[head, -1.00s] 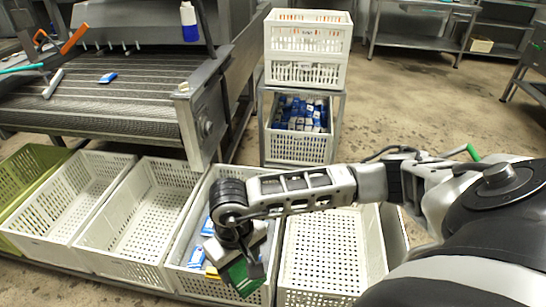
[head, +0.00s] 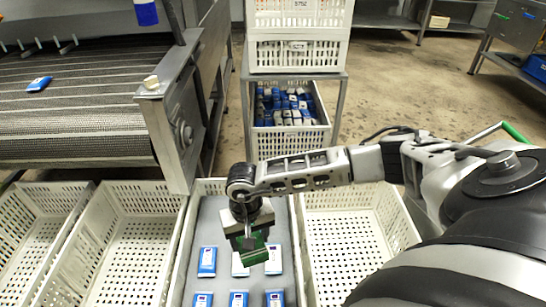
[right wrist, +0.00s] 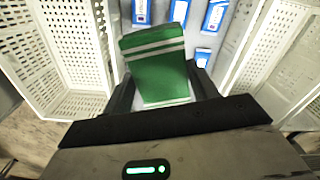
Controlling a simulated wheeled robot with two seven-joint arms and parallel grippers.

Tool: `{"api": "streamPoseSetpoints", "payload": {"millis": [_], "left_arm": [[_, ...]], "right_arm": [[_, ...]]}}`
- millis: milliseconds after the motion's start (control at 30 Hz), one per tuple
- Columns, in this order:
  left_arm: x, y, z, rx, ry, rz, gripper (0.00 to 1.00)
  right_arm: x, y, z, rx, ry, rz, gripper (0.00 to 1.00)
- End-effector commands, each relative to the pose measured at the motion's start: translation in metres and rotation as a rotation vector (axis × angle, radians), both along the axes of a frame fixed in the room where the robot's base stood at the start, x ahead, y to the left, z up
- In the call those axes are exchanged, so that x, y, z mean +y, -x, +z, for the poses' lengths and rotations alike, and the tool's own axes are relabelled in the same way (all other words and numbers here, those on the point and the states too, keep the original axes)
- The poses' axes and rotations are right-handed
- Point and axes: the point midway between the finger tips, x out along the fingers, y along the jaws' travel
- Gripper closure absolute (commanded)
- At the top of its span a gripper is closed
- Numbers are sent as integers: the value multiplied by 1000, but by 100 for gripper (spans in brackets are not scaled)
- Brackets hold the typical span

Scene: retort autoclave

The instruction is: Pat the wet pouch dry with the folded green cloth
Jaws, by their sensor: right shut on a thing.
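My right gripper (head: 250,246) is shut on the folded green cloth (head: 255,256). It holds the cloth over a crate (head: 182,268) with a grey bottom, where several blue-and-white pouches lie in rows. One pouch (head: 240,268) is partly hidden by the cloth; another pouch (head: 274,260) is just right of it, and a third pouch (head: 207,262) is to its left. In the right wrist view the cloth (right wrist: 158,75), green with pale stripes, is between the fingers. I cannot tell which pouch is wet or whether the cloth touches one. My left gripper is out of view.
Empty white crates stand to the left (head: 130,235) and right (head: 350,235) of the pouch crate. A mesh conveyor (head: 80,120) with a blue pouch (head: 39,84) is at the upper left. Behind, a metal stand holds stacked crates (head: 297,55), one filled with blue-and-white packs.

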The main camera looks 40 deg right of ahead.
Motion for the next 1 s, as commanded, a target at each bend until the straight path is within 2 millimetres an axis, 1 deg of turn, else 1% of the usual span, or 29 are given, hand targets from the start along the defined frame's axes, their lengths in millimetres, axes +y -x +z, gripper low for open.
{"api": "streamPoseSetpoints", "payload": {"millis": [33, 100, 167, 200, 267, 300, 400, 533, 600, 700, 867, 1000], "left_arm": [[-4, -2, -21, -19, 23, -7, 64], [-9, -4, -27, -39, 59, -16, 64], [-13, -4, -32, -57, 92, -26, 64], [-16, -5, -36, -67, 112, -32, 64], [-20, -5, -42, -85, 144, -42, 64], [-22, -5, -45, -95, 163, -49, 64], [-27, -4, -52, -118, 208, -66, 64], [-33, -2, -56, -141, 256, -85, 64], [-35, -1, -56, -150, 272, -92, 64], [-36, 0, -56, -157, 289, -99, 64], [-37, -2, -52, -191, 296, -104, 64], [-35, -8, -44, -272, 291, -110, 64]], "right_arm": [[-11, -7, -35, -2, 4, -49, 60], [-25, -14, -62, -2, 4, -118, 60], [-38, -21, -84, -3, 4, -177, 60], [-46, -24, -98, -2, 4, -218, 60], [-59, -31, -119, -3, 3, -278, 60], [-68, -35, -132, -3, 4, -317, 60], [-89, -44, -160, -3, 2, -409, 60], [-111, -53, -185, -3, 1, -503, 60], [-120, -56, -193, -3, 0, -537, 60], [-128, -59, -199, -2, 0, -568, 60], [-131, -59, -206, 0, -1, -582, 60], [-131, -59, -220, 1, 0, -581, 60]]}}
